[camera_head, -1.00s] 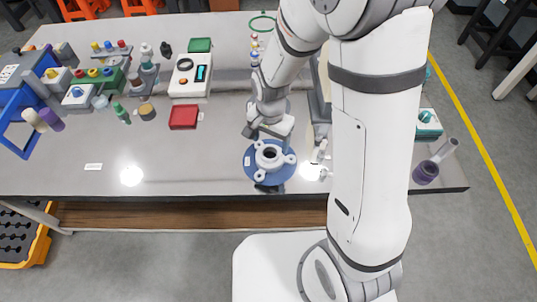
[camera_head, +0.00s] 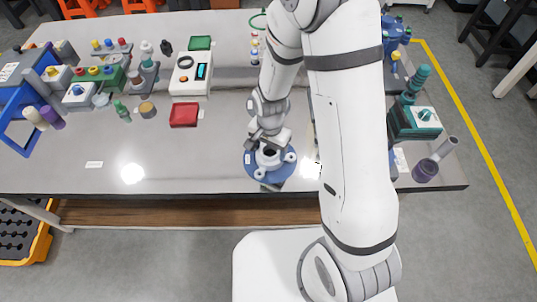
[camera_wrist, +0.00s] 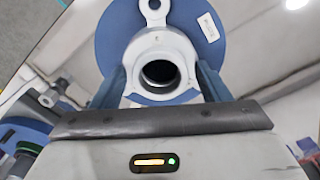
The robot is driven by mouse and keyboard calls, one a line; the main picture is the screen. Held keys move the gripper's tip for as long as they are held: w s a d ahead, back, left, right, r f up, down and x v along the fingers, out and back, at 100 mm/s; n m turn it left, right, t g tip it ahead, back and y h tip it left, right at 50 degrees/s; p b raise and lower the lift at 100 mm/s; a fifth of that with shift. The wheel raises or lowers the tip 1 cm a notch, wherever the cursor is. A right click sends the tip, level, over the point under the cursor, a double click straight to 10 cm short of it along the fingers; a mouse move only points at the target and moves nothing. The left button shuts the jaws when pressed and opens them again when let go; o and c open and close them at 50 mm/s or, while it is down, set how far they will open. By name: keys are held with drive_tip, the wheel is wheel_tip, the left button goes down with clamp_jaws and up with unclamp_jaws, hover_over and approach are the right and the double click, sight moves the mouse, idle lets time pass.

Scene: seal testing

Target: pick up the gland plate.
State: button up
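The gland plate looks like a light grey ring with rounded ears (camera_head: 290,157) and a raised round hub. It sits on a round blue disc (camera_head: 251,172) near the table's front edge. My gripper (camera_head: 268,146) is directly over it and hides part of it in the head view. In the wrist view, my gripper (camera_wrist: 160,72) is open, with one blue-grey finger on each side of the hub (camera_wrist: 150,44) and its dark bore. I cannot tell whether the fingers touch the hub. The blue disc (camera_wrist: 112,40) with a white label lies beneath.
A red tray (camera_head: 184,115) and a white device with a screen (camera_head: 191,75) stand to the left. My arm hides the table's middle right. The front left tabletop is mostly clear.

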drive_tip(key=c, duration=0.5)
